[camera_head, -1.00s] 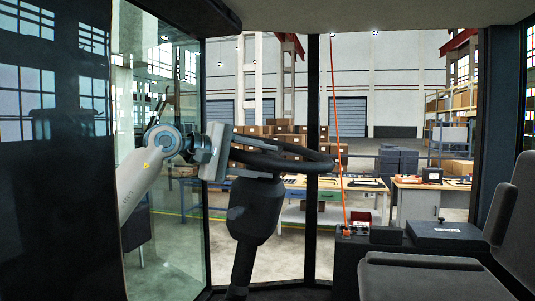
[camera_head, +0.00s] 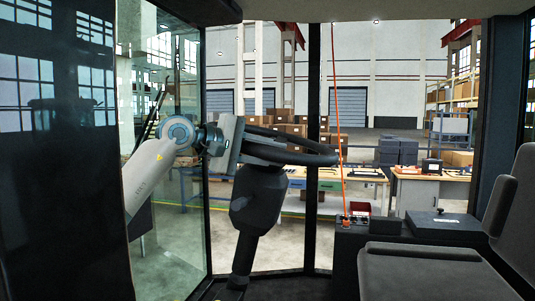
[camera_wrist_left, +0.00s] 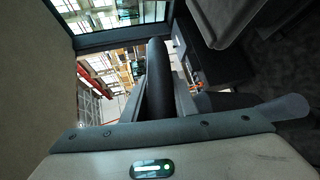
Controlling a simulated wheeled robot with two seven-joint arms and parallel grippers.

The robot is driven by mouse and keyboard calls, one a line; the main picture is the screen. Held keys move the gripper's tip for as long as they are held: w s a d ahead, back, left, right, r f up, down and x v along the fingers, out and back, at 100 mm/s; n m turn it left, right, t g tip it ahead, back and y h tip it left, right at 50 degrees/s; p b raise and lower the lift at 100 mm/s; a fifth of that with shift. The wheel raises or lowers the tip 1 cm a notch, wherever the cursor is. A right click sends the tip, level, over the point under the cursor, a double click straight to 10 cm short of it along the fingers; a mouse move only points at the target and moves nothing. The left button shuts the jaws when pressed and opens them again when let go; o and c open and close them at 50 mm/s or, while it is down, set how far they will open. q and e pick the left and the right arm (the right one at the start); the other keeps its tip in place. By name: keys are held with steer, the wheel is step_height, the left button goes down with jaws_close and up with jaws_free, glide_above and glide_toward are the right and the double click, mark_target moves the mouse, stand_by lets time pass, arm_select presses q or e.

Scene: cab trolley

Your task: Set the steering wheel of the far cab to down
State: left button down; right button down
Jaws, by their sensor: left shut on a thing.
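The black steering wheel (camera_head: 315,158) of the cab stands on a thick dark column (camera_head: 257,205) in the middle of the head view, its rim seen nearly edge-on and a little tilted. My left gripper (camera_head: 240,147) comes in from the left and is shut on the near-left part of the rim. In the left wrist view the dark rim (camera_wrist_left: 158,85) runs up from between the jaws (camera_wrist_left: 165,118). The gripper hides part of the rim and hub. My right gripper is not in view.
A black seat (camera_head: 420,270) and side console (camera_head: 450,230) stand at the right. A glass door panel (camera_head: 165,230) and dark frame are at the left, close to my left arm. An orange cord (camera_head: 338,120) hangs in front of the windscreen. Workbenches stand outside.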

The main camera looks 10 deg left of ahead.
arm_select(q)
steer(key=d+f+m+y+b, duration=0.1)
steer(key=d+f, duration=0.3)
steer(key=d, duration=0.3)
steer(key=d+f+m+g+y+b, duration=0.1)
steer(key=d+f+b, duration=0.1)
steer(key=d+f, duration=0.2)
steer(key=d, duration=0.3)
steer(key=shift+s+d+f+y, duration=0.2)
steer(key=shift+s+y, duration=0.1)
steer(key=shift+s, duration=0.05)
steer(key=c, duration=1.5)
jaws_free()
steer(key=shift+d, duration=0.1)
steer(key=shift+c, duration=0.2)
steer(key=shift+o, duration=0.5)
steer(key=shift+d, duration=0.2)
steer(key=b+v, duration=0.7)
steer(key=v, duration=1)
steer(key=shift+r, duration=0.35)
